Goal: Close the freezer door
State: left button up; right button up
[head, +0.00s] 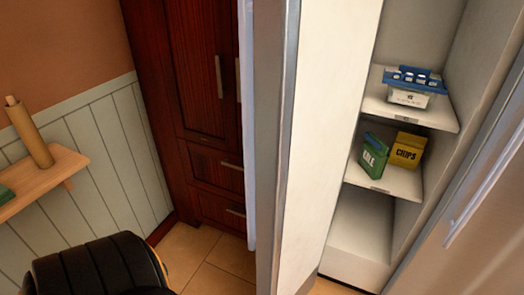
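The freezer door (333,130) stands wide open in the middle of the head view. Its white inner face is turned right and its grey edge faces me. A long pale handle (249,150) runs along its left, outer side. The freezer compartment (355,228) is exposed to the right of the door, with white shelves inside. Neither of my grippers shows, so I cannot see where they are relative to the door.
Shelves hold a blue-and-white pack (413,85), a green box (373,153) and a yellow chips box (406,150). A neighbouring grey door (470,230) is at right. A dark red cabinet (200,90) stands behind; a wooden wall shelf (50,185) is at left.

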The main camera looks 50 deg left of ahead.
aim_at(311, 61)
jog(key=j+z, duration=0.15)
jog(key=j, duration=0.3)
jog(key=k+j+z, duration=0.15)
jog(key=j, duration=0.25)
jog(key=k+j+z, duration=0.1)
jog(key=j, duration=0.35)
jog(key=k+j+z, duration=0.15)
jog(key=j, duration=0.25)
jog(key=i+j+z, duration=0.15)
jog(key=j, duration=0.45)
jog(key=j+z, duration=0.1)
jog(key=j, duration=0.5)
